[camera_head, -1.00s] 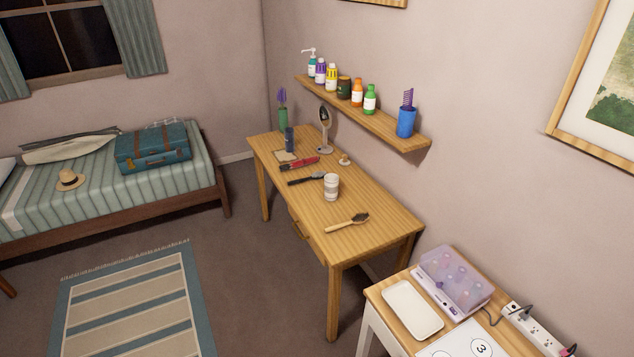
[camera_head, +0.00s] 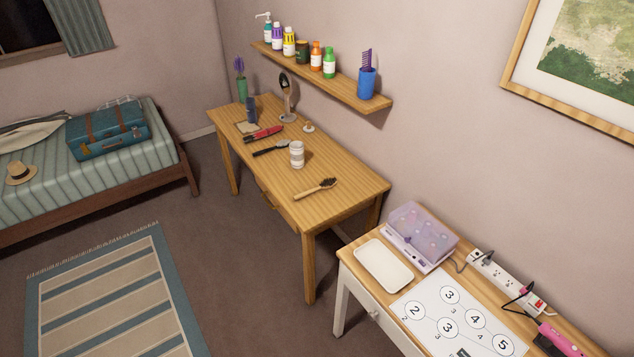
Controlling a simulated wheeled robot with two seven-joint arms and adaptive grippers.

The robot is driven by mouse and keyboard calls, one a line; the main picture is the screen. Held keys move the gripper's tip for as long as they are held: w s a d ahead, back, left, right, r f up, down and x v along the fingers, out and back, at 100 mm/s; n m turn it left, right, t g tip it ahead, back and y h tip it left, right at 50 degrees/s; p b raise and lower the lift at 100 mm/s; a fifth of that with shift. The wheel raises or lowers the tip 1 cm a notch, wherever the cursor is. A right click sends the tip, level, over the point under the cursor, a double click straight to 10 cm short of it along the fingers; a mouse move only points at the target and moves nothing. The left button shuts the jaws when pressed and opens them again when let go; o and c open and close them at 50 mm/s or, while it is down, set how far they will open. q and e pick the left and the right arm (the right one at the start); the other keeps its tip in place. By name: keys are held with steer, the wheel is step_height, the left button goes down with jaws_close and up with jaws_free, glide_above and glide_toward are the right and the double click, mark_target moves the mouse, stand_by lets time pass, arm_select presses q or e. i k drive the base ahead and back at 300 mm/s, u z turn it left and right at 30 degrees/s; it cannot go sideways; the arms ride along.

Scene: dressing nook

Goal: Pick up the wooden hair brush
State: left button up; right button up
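The wooden hair brush (camera_head: 315,189) lies on the wooden desk (camera_head: 345,192), close to its near end. It has a light wooden handle pointing left and a dark bristled head at the right. Nothing covers it. A white striped cup (camera_head: 297,154) stands behind it on the desk. Neither of my grippers shows in the head view, so their distance from the brush cannot be seen.
A black brush-like tool (camera_head: 270,148), a red tool (camera_head: 263,134) and a round mirror (camera_head: 286,92) are farther back. A shelf of bottles (camera_head: 345,91) overhangs the desk's wall side. A side table (camera_head: 352,265) stands at right. Floor (camera_head: 235,270) before the desk is clear.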

mark_target(327, 184)
steer(key=u, duration=0.6)
steer(key=k, duration=0.75)
steer(key=u, duration=0.65)
steer(key=k, duration=0.4)
steer(key=u, duration=0.65)
steer(key=i, duration=1.9)
steer(key=z, duration=1.4)
steer(key=i, duration=1)
steer(key=z, duration=1.1)
